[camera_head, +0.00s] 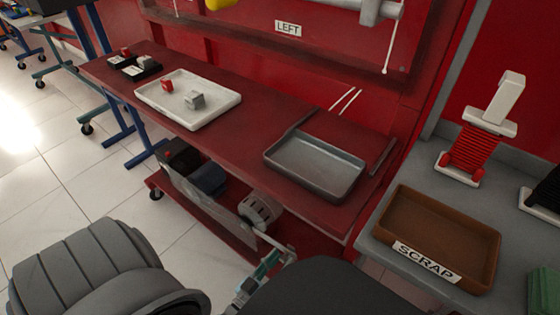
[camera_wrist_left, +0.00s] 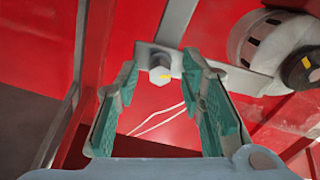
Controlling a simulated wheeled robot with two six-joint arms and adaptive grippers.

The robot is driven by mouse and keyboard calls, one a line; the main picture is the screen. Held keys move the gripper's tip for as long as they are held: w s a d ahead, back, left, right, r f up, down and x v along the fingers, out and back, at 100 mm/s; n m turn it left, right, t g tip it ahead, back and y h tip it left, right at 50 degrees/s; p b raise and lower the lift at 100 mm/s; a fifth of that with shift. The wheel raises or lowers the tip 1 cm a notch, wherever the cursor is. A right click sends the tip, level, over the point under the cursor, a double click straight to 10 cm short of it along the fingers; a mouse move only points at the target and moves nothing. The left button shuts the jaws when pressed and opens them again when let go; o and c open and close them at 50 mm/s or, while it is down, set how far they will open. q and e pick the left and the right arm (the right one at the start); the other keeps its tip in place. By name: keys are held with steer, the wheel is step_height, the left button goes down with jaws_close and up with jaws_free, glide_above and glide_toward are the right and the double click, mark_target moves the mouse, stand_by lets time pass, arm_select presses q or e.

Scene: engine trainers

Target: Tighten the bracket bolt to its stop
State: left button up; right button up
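My left gripper (camera_wrist_left: 161,70) is open, with teal-padded fingers on either side of the bolt head. Visible gaps separate the head from both fingers; the depth between them is hard to tell. In the head view my left gripper (camera_head: 267,268) shows small at the bottom centre, partly hidden by dark parts in front. I cannot make out the bolt there. My right gripper is in neither view.
A ribbed round part (camera_wrist_left: 268,40) with a dark cap (camera_wrist_left: 302,68) lies close right of the bracket. The red bench (camera_head: 240,150) carries a white tray (camera_head: 215,108) and a grey metal tray (camera_head: 318,165). A brown SCRAP tray (camera_head: 440,225) stands on the grey table at right.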

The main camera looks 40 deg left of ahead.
arm_select(q)
jaws_close()
steer(key=shift+d, duration=0.1)
